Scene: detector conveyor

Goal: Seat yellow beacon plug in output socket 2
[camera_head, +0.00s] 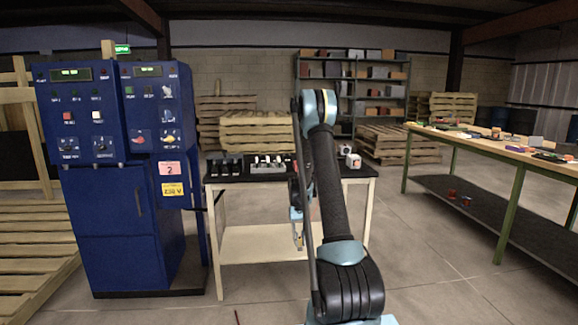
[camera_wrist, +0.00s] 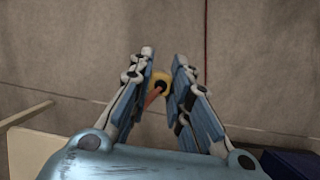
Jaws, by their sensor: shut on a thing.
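The yellow plug (camera_wrist: 161,75) shows in the wrist view between the two fingers of my gripper (camera_wrist: 164,62). It has a dark centre and a reddish, thin part running toward the palm. My gripper is shut on it, with bare floor behind it. In the head view my gripper (camera_head: 297,222) hangs down in front of the black-topped table, partly hidden by my arm. The blue cabinet (camera_head: 115,190) stands at the left, with sockets and coloured plugs (camera_head: 168,136) on its upper right panel. I cannot tell which one is output socket 2.
The black-topped table (camera_head: 345,170) holds a row of dark fixtures (camera_head: 225,166), a grey rack (camera_head: 268,168) and a small white box (camera_head: 353,160). A long workbench (camera_head: 510,158) with scattered items stands at the right. The floor between is clear.

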